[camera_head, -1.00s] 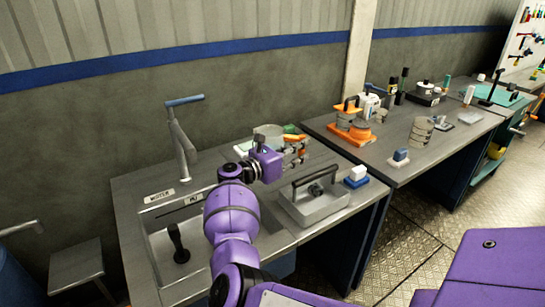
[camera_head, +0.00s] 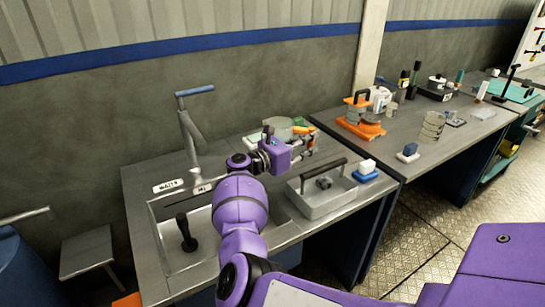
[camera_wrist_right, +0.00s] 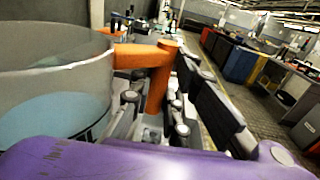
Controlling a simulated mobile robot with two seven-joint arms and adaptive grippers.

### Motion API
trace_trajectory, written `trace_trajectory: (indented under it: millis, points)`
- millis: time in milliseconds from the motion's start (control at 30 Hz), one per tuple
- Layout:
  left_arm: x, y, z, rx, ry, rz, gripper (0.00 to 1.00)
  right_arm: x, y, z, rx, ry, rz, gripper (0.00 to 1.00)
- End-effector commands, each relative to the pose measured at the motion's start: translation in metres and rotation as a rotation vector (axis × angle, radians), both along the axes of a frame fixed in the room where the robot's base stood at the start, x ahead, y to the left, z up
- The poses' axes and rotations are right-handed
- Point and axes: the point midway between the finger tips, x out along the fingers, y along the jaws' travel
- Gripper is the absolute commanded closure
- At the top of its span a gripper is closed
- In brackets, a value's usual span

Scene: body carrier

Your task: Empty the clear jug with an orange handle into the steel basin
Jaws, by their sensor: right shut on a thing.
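The clear jug (camera_head: 277,123) stands at the back of the bench, partly hidden behind my right gripper. In the right wrist view the jug (camera_wrist_right: 60,85) fills the left side and looks upright, with a pale blue area low in it. Its orange handle (camera_wrist_right: 150,58) lies between the fingers of my right gripper (camera_head: 308,146), which is shut on it. The steel basin (camera_head: 178,262) is sunk in the bench at the front left; my right arm covers part of it. My left gripper is not in view.
A tap with a blue lever (camera_head: 190,125) rises behind the basin. A dark-handled plunger (camera_head: 186,232) stands in the basin. A grey tool carrier (camera_head: 322,198) and a blue-and-white block (camera_head: 366,170) sit right of my arm. A second bench carries orange items (camera_head: 360,127).

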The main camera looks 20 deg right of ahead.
Motion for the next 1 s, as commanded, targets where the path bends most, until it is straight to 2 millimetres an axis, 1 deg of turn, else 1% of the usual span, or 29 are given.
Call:
trace_trajectory:
  millis: [133, 300, 367, 433, 467, 567, 600, 700, 800, 900, 1000]
  points:
    - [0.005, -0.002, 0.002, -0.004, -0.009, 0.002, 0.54, 0.0, 0.0, 0.003, -0.002, -0.004, 0.0, 1.0]
    - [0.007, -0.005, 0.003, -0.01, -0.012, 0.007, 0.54, 0.0, -0.001, 0.004, -0.002, -0.005, -0.001, 1.0]
    - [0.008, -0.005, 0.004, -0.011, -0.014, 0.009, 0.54, 0.0, -0.003, 0.01, -0.004, -0.007, -0.002, 1.0]
    - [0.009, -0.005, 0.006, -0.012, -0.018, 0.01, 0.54, -0.002, -0.007, 0.022, -0.004, -0.01, -0.005, 1.0]
    - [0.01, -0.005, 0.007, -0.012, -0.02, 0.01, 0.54, -0.004, -0.01, 0.03, -0.005, -0.013, -0.007, 1.0]
    - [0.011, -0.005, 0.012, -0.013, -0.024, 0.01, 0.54, -0.011, -0.023, 0.065, -0.008, -0.018, -0.009, 1.0]
    - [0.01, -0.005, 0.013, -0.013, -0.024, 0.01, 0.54, -0.017, -0.029, 0.08, -0.007, -0.02, -0.007, 1.0]
    - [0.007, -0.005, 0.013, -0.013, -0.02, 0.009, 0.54, -0.035, -0.048, 0.116, -0.008, -0.019, 0.008, 1.0]
    - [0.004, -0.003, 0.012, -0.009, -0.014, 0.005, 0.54, -0.052, -0.059, 0.146, -0.011, -0.016, 0.049, 1.0]
    - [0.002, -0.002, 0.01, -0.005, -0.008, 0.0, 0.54, -0.065, -0.061, 0.172, -0.012, -0.013, 0.112, 1.0]
    - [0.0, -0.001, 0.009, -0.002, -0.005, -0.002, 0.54, -0.077, -0.053, 0.194, -0.012, -0.01, 0.191, 1.0]
